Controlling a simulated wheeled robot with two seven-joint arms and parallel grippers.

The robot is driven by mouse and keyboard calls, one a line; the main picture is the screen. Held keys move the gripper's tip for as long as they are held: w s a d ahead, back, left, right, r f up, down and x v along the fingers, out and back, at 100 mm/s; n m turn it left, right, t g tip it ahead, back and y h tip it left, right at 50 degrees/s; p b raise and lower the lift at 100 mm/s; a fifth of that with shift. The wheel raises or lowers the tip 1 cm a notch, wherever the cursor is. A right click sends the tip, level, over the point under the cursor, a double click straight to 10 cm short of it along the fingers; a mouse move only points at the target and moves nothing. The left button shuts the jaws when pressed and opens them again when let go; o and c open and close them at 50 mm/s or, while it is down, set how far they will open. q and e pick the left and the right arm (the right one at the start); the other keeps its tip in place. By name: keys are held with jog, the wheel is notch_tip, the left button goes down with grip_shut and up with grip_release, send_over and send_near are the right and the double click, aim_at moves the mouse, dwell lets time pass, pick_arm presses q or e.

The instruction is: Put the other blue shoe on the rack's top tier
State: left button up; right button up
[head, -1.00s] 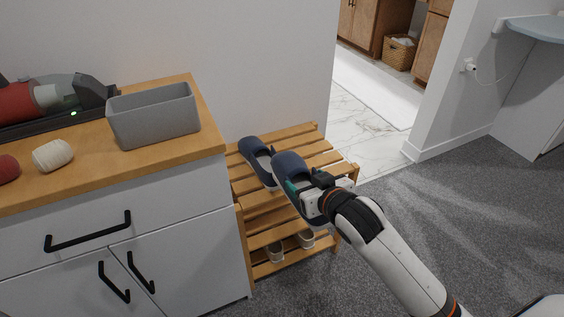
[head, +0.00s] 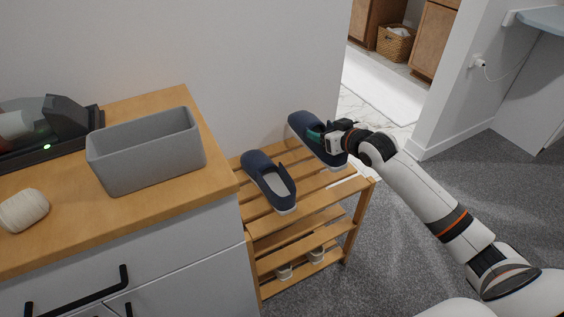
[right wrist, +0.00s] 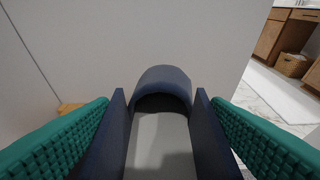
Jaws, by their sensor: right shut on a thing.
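One blue shoe (head: 268,181) lies on the left part of the wooden rack's top tier (head: 306,195). My right gripper (head: 328,137) is shut on the other blue shoe (head: 307,125), by its sides near the heel opening. This held shoe appears raised above the back right of the top tier, toe pointing to the back left. In the right wrist view the held shoe (right wrist: 163,78) fills the middle between the green finger pads, with its grey insole toward the camera. My left gripper is not in view.
A pair of light-soled shoes (head: 300,262) stands on the rack's lowest tier. A cabinet with a wooden top (head: 150,225) adjoins the rack on the left, carrying a grey bin (head: 148,160). The wall is close behind. Carpet lies open to the right.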

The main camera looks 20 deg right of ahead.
jog(key=shift+w+a+f+b, duration=0.1)
jog(key=shift+w+f+b, duration=0.15)
jog(key=shift+f, duration=0.25)
jog(key=shift+w+f+b, duration=0.1)
jog(key=shift+w+f, duration=0.1)
jog(key=shift+f, duration=0.3)
jog(key=f, duration=0.2)
jog(key=f+b, duration=0.1)
jog(key=shift+s+f, duration=0.15)
jog(key=shift+s, duration=0.1)
jog(key=shift+f, duration=0.45)
notch_tip(320, 180, down, 4)
jog(key=shift+r+b, duration=0.15)
jog(key=shift+b, duration=0.5)
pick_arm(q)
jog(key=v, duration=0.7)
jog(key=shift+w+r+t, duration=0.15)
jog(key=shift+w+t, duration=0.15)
pick_arm(e)
jog(key=shift+r, duration=0.1)
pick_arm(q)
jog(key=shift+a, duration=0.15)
pick_arm(e)
jog(key=o, duration=1.5)
jog(key=shift+f, duration=0.25)
